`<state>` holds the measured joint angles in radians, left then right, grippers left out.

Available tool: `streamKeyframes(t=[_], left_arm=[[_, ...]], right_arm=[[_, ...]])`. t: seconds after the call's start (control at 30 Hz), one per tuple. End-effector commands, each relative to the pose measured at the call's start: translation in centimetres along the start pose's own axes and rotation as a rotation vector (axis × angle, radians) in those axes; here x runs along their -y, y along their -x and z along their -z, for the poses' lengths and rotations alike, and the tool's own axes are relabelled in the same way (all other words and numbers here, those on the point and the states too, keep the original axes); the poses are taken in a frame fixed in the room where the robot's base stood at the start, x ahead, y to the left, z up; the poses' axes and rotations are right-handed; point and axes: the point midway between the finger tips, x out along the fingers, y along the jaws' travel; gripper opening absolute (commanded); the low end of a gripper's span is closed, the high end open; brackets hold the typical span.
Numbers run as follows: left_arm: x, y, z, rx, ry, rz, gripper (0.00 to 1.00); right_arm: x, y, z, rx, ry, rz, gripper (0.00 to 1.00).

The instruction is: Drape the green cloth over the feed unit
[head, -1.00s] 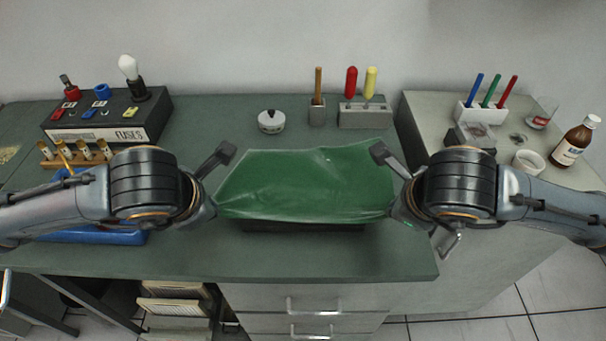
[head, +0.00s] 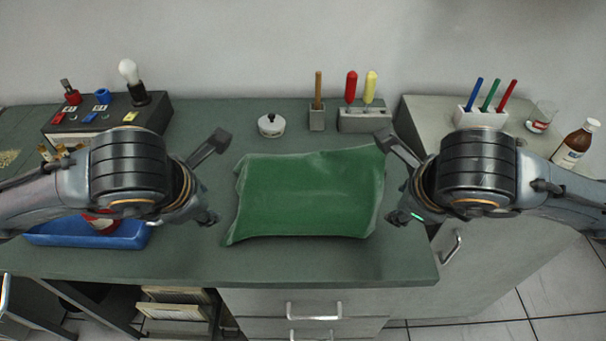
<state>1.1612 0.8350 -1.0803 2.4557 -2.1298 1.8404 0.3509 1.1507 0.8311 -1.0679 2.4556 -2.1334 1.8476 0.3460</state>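The green cloth (head: 308,195) lies spread over a box-like shape in the middle of the bench, with its edges hanging down and its front left corner reaching the bench top. The feed unit is hidden; the raised shape under the cloth is all that shows of it. My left gripper (head: 212,182) is open just left of the cloth, with its fingers apart and nothing between them. My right gripper (head: 399,180) is open at the cloth's right edge. Its upper finger is close to the back right corner; I cannot tell whether they touch.
A fuse box (head: 105,115) with a bulb stands at the back left, and a blue tray (head: 85,234) lies at the front left. The bench front (head: 300,262) is clear.

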Motion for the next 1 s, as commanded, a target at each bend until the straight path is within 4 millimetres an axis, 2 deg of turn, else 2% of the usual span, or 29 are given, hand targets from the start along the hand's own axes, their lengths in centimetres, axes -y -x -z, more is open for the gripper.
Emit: streamKeyframes(t=[0.2, 0.37, 1.0], left_arm=[[-0.8, 3.5, -0.5, 0.005, -0.002, -0.003, 0.41], [-1.1, 5.2, -0.7, 0.002, -0.001, -0.002, 0.41], [-1.1, 5.5, -0.6, 0.0, -0.001, 0.001, 0.41]], right_arm=[[0.7, 3.5, -0.5, 0.004, 0.002, 0.003, 0.41], [1.1, 5.2, -0.7, 0.001, 0.002, 0.002, 0.41], [1.1, 5.5, -0.6, -0.001, 0.002, -0.001, 0.41]])
